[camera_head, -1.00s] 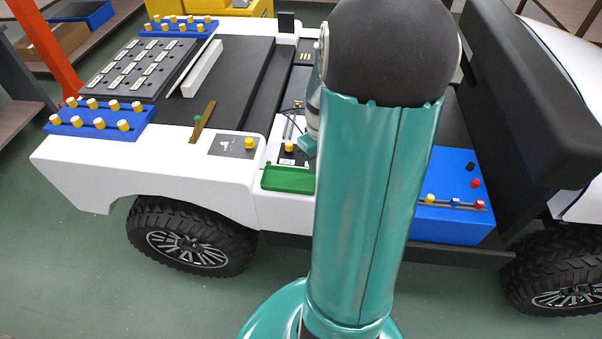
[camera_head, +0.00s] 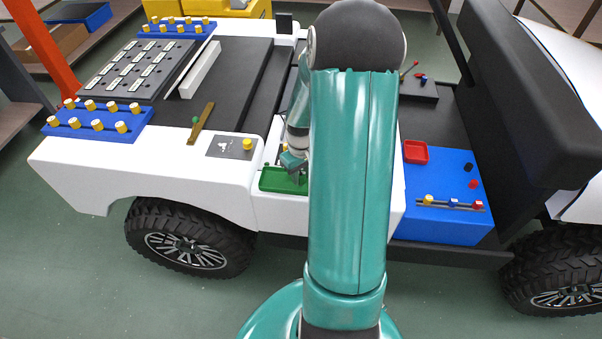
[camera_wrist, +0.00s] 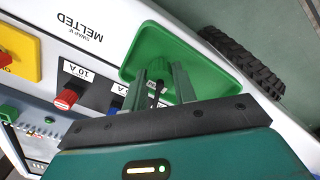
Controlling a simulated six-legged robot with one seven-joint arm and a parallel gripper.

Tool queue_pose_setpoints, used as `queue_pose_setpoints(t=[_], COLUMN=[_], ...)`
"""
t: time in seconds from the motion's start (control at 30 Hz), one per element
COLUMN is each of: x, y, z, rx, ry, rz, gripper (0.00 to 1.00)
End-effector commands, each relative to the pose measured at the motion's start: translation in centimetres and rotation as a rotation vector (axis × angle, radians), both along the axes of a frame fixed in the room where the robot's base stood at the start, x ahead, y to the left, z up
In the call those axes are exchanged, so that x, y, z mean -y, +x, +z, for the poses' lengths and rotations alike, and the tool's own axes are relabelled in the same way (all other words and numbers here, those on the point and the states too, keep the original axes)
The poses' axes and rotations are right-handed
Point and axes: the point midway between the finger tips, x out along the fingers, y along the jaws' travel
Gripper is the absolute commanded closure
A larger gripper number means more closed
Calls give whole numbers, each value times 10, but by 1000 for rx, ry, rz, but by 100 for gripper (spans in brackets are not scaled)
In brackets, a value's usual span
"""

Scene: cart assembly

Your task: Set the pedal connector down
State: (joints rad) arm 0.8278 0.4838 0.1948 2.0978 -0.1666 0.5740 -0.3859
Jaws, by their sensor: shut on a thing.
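My gripper (camera_head: 294,168) is over the green tray (camera_head: 268,180) on the white side of the cart. In the wrist view, its two fingers (camera_wrist: 159,74) point into the green tray (camera_wrist: 150,46) and are closed on a small dark piece (camera_wrist: 159,86), which I take to be the pedal connector. Most of that piece is hidden between the fingers. I cannot tell whether it touches the tray floor. In the head view the piece is too small to make out.
A red-knobbed fuse labelled 10 A (camera_wrist: 67,98) and a "MELTED" label (camera_wrist: 88,24) are beside the tray. A blue panel (camera_head: 445,222) with a red tray (camera_head: 415,152) is at the right. A blue rack of yellow-topped pegs (camera_head: 100,122) is at the left.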

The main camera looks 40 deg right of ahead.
Motion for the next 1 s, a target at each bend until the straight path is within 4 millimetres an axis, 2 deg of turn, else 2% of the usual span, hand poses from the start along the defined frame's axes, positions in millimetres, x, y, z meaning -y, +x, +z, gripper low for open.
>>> queue_pose_setpoints(t=[0.1,0.13,0.23,0.53,0.67,0.77,1.0], x=[0,0,0,0,1,1,1], y=[0,0,0,0,0,1,1], z=[-3,-3,-3,-2,8,25,78], rx=[0,0,0,0,2,3,3], ry=[0,0,0,0,-2,-3,-4], rz=[0,0,0,0,0,-1,0], gripper=[100,69,51,51,51,51,51])
